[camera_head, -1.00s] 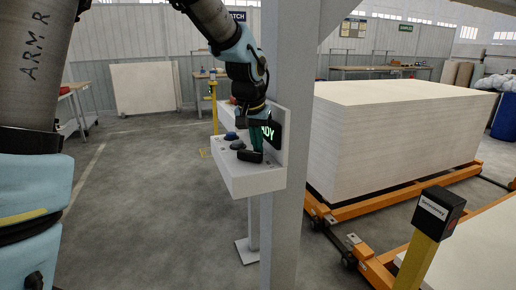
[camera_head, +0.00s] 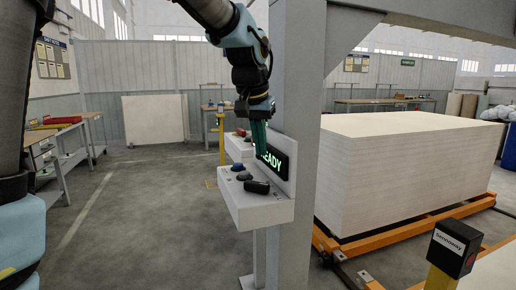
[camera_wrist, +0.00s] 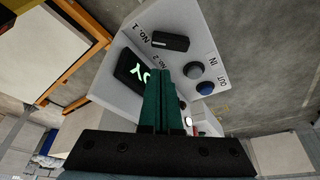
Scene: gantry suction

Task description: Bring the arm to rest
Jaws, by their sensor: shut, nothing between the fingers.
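My gripper (camera_head: 262,152) has green fingers that are pressed together, with nothing between them. It hangs over the back part of a white control box (camera_head: 262,212), in front of the dark display reading READY. The fingertips are apart from the controls. In the wrist view the shut fingers (camera_wrist: 163,74) cover part of the display (camera_wrist: 133,70). A black knob (camera_wrist: 170,41), a dark button (camera_wrist: 194,71) marked IN and a blue button (camera_wrist: 205,88) marked OUT are in view. The blue button (camera_head: 237,167) and black knob (camera_head: 257,187) also show in the head view.
A grey post (camera_head: 297,100) stands right behind the box. A tall stack of pale boards (camera_head: 410,180) rests on an orange cart (camera_head: 400,241) to the right. A yellow post with a black head (camera_head: 455,247) is at front right. Open floor (camera_head: 150,215) lies to the left.

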